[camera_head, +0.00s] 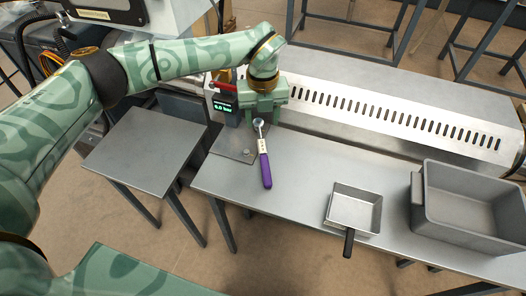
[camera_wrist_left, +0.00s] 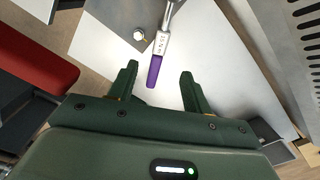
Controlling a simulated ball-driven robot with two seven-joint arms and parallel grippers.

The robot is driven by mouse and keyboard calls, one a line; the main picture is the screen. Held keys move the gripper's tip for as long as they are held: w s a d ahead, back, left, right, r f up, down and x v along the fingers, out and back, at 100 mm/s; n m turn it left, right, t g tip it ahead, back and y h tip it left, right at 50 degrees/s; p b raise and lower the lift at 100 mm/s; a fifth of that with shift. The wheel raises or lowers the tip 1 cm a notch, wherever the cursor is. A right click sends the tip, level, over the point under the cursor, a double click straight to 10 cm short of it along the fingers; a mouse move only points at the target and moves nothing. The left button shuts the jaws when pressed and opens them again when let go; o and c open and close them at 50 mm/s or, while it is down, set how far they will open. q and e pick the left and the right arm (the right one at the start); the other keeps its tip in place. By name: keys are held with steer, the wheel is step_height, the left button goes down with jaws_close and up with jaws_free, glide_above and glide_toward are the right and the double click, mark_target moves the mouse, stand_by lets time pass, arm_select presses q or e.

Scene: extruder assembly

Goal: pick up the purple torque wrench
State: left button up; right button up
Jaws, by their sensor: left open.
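The torque wrench (camera_head: 266,170) has a purple handle, a pale labelled collar and a metal head. It lies on the grey bench, with its head towards the extruder and its handle pointing to the front. My left gripper (camera_head: 263,117) is over the head end of the wrench in the head view, open and empty. In the left wrist view the purple handle (camera_wrist_left: 154,71) shows between the two open fingers, beyond their tips and apart from them. The wrench's metal head is cut off by the top edge there. My right gripper is not in view.
A square metal plate with a bolt (camera_head: 246,153) lies left of the wrench. A small pan (camera_head: 369,193) with a black handle and a large grey bin (camera_head: 424,213) stand to the right. The slotted extruder housing (camera_head: 400,102) runs along the back. A separate side table (camera_head: 140,147) is bare.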

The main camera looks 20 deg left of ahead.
arm_select(q)
steer(key=b, duration=0.1)
glide_above(263, 149)
steer(key=f, duration=0.5)
steer(key=shift+w+a+f, duration=0.15)
steer(key=shift+w+f, duration=0.15)
steer(key=f+b, duration=0.1)
steer(key=f, duration=0.4)
steer(key=shift+s+f+b, duration=0.2)
steer(key=shift+b, duration=0.1)
steer(key=shift+r, duration=0.15)
steer(key=shift+c, duration=1.2)
jaws_close()
